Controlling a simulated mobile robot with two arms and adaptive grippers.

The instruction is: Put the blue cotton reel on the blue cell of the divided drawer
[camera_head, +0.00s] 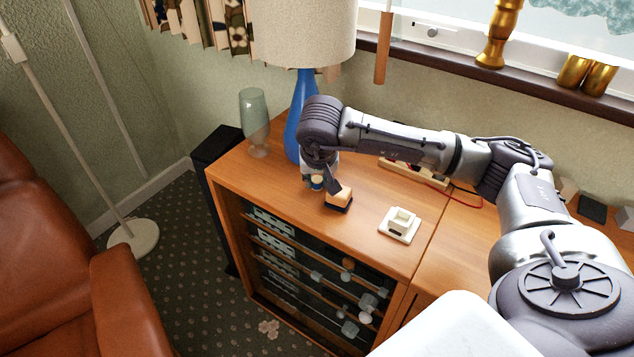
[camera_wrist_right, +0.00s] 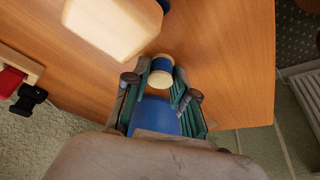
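The blue cotton reel (camera_head: 317,183), with pale ends, stands on the wooden cabinet top, partly hidden by my right gripper (camera_head: 318,172). In the right wrist view the reel (camera_wrist_right: 161,72) lies between the spread fingertips of that gripper (camera_wrist_right: 162,86), with gaps at the sides. The gripper looks open and not closed on it. A wooden tray (camera_head: 430,181), perhaps the divided drawer, lies behind my right forearm and is mostly hidden. A wooden frame with a red part (camera_wrist_right: 12,80) shows at the left of the wrist view. No blue cell is visible. My left gripper is not in view.
A blue lamp (camera_head: 299,118) and a glass vase (camera_head: 255,115) stand behind. A white square item (camera_head: 400,224) lies to the right. The front cabinet top (camera_head: 300,216) is clear.

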